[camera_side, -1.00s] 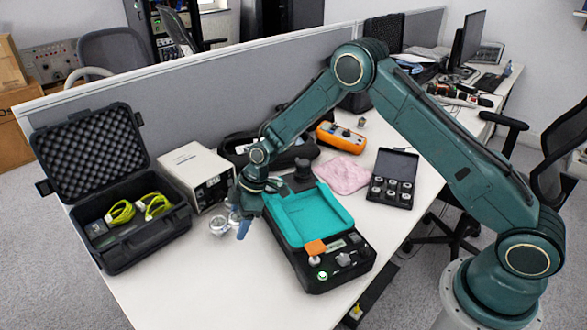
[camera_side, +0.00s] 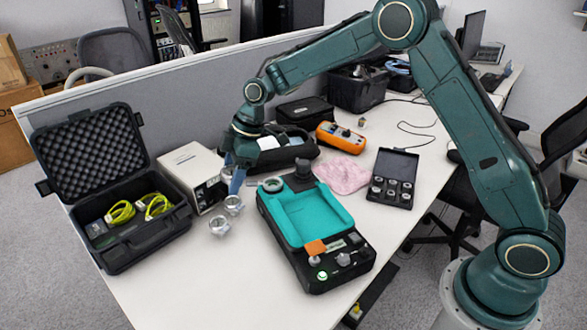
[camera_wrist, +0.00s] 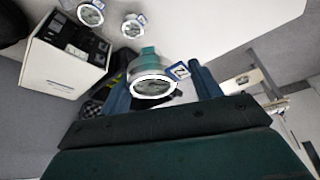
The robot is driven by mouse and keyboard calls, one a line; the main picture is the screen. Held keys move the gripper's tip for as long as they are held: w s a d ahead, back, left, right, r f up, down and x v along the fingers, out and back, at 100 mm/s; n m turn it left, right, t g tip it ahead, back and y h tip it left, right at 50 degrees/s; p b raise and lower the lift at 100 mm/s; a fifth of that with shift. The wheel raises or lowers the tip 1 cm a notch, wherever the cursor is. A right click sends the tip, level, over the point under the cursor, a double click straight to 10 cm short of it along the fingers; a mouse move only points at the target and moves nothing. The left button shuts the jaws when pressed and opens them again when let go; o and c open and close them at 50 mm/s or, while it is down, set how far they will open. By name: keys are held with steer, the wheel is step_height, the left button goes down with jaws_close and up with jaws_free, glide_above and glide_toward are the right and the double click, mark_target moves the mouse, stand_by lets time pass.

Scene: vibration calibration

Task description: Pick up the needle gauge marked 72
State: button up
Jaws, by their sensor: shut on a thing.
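My gripper (camera_side: 236,182) is at the left of the table, above the surface beside the white box. In the wrist view my gripper (camera_wrist: 158,82) is shut on a round gauge (camera_wrist: 153,88) with a silver rim and a teal body. A blue-edged white tag (camera_wrist: 178,71) sticks out beside it; its number is too small to read surely. The held gauge is not clear in the side view. Two more round gauges stand on the table, one nearer (camera_side: 219,226) and one farther (camera_side: 233,204). They also show small in the wrist view (camera_wrist: 90,13) (camera_wrist: 133,27).
The black and teal calibrator (camera_side: 318,218) stands right of my gripper, with a grey ring (camera_side: 273,184) at its back left corner. The white box (camera_side: 193,170) and open black case (camera_side: 118,235) are left. A weight case (camera_side: 393,178) lies right. The front left table is clear.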

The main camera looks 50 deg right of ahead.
mark_target(225, 173)
steer(key=shift+r, duration=0.15)
stand_by(0.5)
steer(key=shift+r, duration=1.9)
